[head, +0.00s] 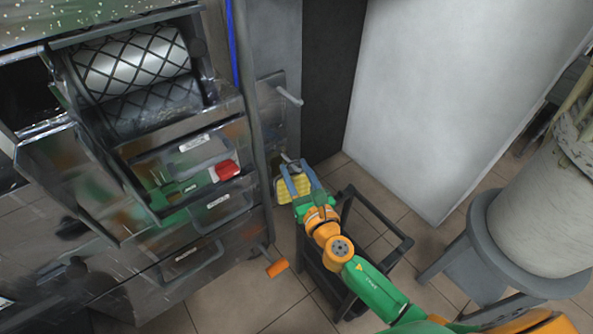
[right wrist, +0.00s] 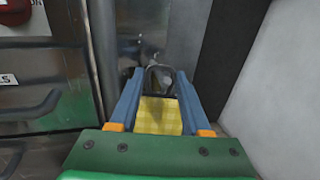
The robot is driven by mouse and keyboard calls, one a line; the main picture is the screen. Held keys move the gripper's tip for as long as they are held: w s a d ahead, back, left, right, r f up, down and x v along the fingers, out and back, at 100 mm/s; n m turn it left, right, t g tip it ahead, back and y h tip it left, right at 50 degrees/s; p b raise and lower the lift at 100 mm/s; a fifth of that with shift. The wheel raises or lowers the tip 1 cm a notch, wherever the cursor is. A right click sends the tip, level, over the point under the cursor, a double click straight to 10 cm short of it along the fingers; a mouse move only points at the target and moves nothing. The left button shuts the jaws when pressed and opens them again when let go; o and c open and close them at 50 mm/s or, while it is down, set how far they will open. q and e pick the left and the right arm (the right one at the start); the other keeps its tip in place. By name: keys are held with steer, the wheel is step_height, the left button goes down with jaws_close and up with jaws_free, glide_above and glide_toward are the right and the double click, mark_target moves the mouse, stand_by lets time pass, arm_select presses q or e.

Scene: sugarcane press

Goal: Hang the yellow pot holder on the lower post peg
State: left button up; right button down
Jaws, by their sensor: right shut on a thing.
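The yellow checked pot holder (head: 290,191) is in my right gripper (head: 291,169), beside the grey post (head: 268,90). In the right wrist view the pot holder (right wrist: 158,116) lies between the two blue fingers of the right gripper (right wrist: 159,82). A dark loop-like shape (right wrist: 160,70) shows at the fingertips; I cannot tell whether it is the pot holder's loop or part of the peg. The upper peg (head: 289,96) sticks out bare from the post. The lower peg (head: 288,157) is at the fingertips, partly hidden; contact is unclear. My left gripper is not in view.
The press with rollers (head: 135,70) and drawers stands left of the post. An orange-handled lever (head: 277,268) juts out low. A black frame (head: 400,246) stands under my right arm. A large white panel (head: 425,90) is at the right, beside a stool (head: 480,230).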

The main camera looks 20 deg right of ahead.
steer(key=shift+c, duration=1.4)
jaws_free()
